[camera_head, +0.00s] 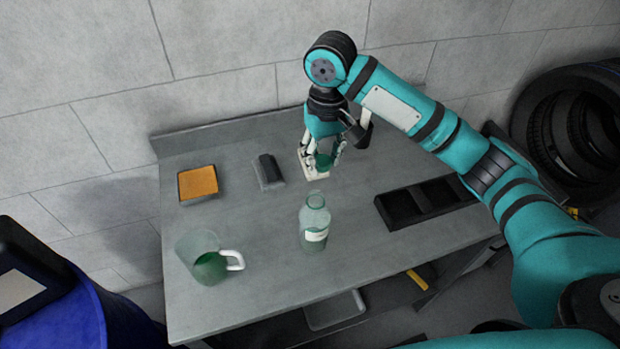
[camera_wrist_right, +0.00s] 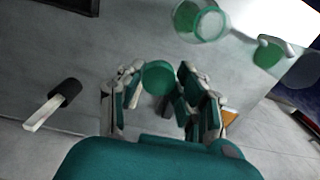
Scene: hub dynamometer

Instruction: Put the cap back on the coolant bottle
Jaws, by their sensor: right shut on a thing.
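The coolant bottle (camera_head: 314,222), clear with greenish contents and a white label, stands upright and uncapped mid-table. Its open mouth shows at the top of the right wrist view (camera_wrist_right: 208,22). My right gripper (camera_head: 322,158) is shut on the green cap (camera_head: 324,161), behind the bottle and apart from it. In the right wrist view the cap (camera_wrist_right: 158,77) sits between the fingertips (camera_wrist_right: 158,85). A pale block (camera_head: 312,168) is below the gripper, partly hidden; I cannot tell whether the cap touches it. My left gripper is not in view.
A jug (camera_head: 208,262) with green liquid stands left of the bottle. An orange-topped pad (camera_head: 198,183) and a dark block (camera_head: 268,171) lie behind. A black divided tray (camera_head: 402,209) is at right. Table between bottle and tray is clear.

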